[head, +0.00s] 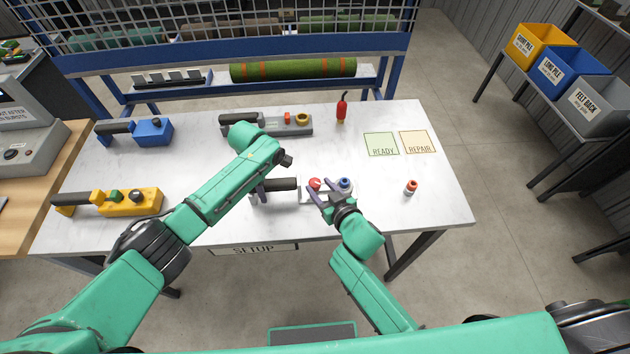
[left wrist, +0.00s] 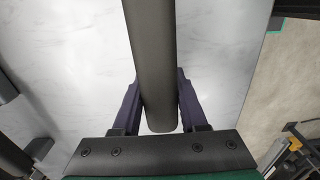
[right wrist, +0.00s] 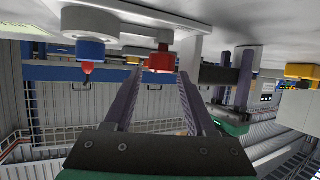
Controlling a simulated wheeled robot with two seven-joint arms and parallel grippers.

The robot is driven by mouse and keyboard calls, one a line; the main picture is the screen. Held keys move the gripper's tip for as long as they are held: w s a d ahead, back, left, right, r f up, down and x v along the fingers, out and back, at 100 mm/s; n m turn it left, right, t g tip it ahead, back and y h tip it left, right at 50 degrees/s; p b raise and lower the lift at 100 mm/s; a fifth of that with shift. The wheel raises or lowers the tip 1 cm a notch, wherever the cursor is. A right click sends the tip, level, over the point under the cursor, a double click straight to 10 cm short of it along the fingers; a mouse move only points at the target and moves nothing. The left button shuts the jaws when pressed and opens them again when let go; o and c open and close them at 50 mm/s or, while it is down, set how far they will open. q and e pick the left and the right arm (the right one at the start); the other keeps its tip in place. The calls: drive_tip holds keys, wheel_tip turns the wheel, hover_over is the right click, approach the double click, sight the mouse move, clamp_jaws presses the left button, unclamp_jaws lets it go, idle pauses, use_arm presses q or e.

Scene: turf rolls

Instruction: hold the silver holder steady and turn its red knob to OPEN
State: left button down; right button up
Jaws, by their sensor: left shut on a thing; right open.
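The silver holder (head: 306,196) lies near the table's front edge, its dark handle (head: 284,184) pointing left. My left gripper (head: 262,190) is shut on the handle, which also runs between its fingers in the left wrist view (left wrist: 150,60). The red knob (head: 315,183) sits on the holder's body, with a blue knob (head: 345,183) to its right. My right gripper (head: 322,191) is open at the red knob. In the right wrist view the red knob (right wrist: 160,58) shows between the spread fingertips. I cannot read any OPEN mark.
A yellow holder (head: 145,200), a blue holder (head: 155,131) and a grey holder (head: 290,130) lie on the white table (head: 220,240). A red bottle (head: 342,110), a small red-and-white piece (head: 411,187) and READY (head: 381,144) and REPAIR (head: 416,142) mats are to the right.

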sight(316, 183)
drive_tip(key=x, duration=0.4)
drive_tip(key=shift+s, duration=0.1)
drive_tip(key=shift+c, duration=0.3)
clamp_jaws()
drive_tip(key=shift+d, duration=0.1)
